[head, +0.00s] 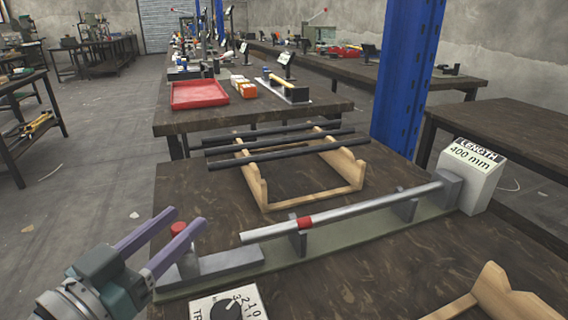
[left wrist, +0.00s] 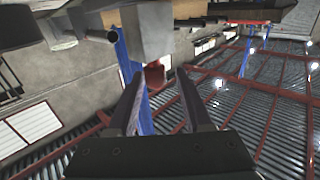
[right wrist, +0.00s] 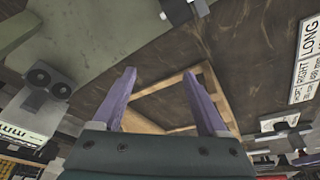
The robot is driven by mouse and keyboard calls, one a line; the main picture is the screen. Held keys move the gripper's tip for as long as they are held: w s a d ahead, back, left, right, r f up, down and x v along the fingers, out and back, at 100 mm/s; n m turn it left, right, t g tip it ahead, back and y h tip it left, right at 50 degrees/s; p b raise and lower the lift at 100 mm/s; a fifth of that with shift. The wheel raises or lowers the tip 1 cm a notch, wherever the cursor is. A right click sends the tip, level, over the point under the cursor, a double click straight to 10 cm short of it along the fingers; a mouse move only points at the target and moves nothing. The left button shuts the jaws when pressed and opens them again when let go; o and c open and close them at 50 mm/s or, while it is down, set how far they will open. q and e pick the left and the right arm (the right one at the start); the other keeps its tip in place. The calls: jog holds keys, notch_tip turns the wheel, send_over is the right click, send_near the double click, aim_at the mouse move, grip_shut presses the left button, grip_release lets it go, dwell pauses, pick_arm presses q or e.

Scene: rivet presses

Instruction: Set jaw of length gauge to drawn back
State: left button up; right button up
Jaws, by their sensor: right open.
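The length gauge has a long green base (head: 330,240) and a display box (head: 470,170) reading 400 mm at its right end. Its jaw (head: 215,263) is a low grey block at the left end, with a red knob (head: 179,229). A silver rod (head: 370,206) with a red band rests on two supports; its left end is near the jaw. My left gripper (head: 188,218) is open, with its fingers on either side of the red knob. The left wrist view shows the knob (left wrist: 155,76) between the fingertips; contact cannot be told. My right gripper (right wrist: 158,80) is open and empty.
A wooden rack (head: 262,190) with dark bars stands behind the gauge. A dial box (head: 228,305) is in front of it. Another wooden frame (head: 500,290) is at the lower right. A red tray (head: 200,95) sits on the table beyond. A blue post (head: 405,80) rises behind the gauge.

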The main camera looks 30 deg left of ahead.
pick_arm(q)
jog(key=shift+o, duration=0.5)
jog(key=s, duration=0.9)
jog(key=shift+s+d+p, duration=0.4)
jog(key=shift+d+p, duration=0.05)
